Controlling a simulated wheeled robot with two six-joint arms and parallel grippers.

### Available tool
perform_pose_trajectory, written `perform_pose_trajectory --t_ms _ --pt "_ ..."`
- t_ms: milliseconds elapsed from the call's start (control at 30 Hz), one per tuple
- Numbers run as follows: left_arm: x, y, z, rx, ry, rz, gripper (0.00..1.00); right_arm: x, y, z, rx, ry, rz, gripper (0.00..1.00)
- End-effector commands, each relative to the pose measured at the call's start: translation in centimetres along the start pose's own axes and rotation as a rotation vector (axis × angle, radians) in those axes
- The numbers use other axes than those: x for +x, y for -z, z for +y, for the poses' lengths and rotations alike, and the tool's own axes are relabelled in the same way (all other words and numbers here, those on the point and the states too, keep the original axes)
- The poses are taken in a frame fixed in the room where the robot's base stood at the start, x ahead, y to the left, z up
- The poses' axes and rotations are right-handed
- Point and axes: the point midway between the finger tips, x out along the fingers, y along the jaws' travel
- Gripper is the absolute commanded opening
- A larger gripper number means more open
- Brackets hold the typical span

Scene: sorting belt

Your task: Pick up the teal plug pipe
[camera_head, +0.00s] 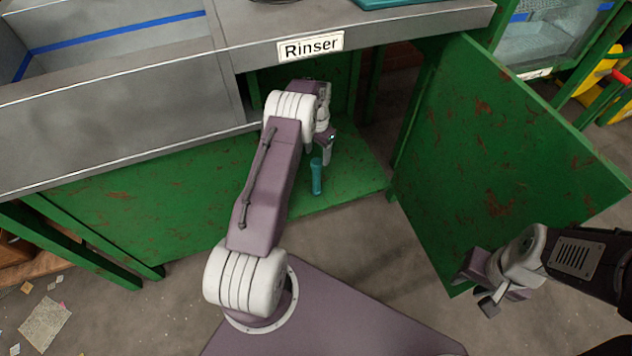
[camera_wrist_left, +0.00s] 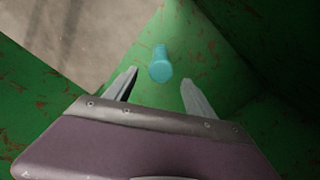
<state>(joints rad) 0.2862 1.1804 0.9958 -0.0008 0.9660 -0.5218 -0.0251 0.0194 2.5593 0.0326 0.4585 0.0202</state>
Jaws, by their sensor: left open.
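The teal plug pipe (camera_head: 316,177) stands upright on the green cabinet floor under the counter labelled Rinser. In the left wrist view the teal plug pipe (camera_wrist_left: 160,64) shows just beyond the fingertips, roughly midway between them. My left gripper (camera_head: 326,152) is at the cabinet opening, close to the pipe. Its two fingers are spread in the left wrist view (camera_wrist_left: 158,80) with nothing between them. My right gripper (camera_head: 484,294) is at the lower right, by the bottom of the open green door, far from the pipe. Its finger gap is not clear.
The open green door (camera_head: 505,150) stands to the right of the cabinet. The metal counter (camera_head: 130,130) overhangs from above, with the Rinser label (camera_head: 311,46) on its edge. The green cabinet floor (camera_head: 350,180) around the pipe is clear.

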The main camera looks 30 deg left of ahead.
Motion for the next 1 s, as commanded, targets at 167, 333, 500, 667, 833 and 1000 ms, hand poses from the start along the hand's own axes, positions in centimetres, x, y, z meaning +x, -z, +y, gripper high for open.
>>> perform_pose_trajectory --t_ms 167,333,500,667,833,1000 --pt "1.3 0.0 0.0 0.000 -0.001 -0.001 0.63 1.0 -0.1 0.0 0.000 0.000 0.000 0.38" --pt "4.0 0.0 0.0 0.000 0.000 0.000 0.63 3.0 -0.4 0.1 0.000 0.000 -0.001 0.38" --pt "4.2 0.0 0.0 -0.001 0.000 0.001 0.63 3.3 -0.4 0.1 0.000 0.000 -0.001 0.38" --pt "7.1 0.0 -0.3 -0.001 0.000 0.001 0.63 6.1 -0.7 0.1 0.000 0.000 0.000 0.38" --pt "9.2 0.0 -0.3 -0.001 0.000 0.001 0.63 7.7 -0.8 0.2 0.000 0.000 -0.001 0.38" --pt "8.8 0.0 -0.3 -0.001 0.001 0.001 0.63 7.3 -0.8 0.1 0.000 0.000 -0.001 0.38"
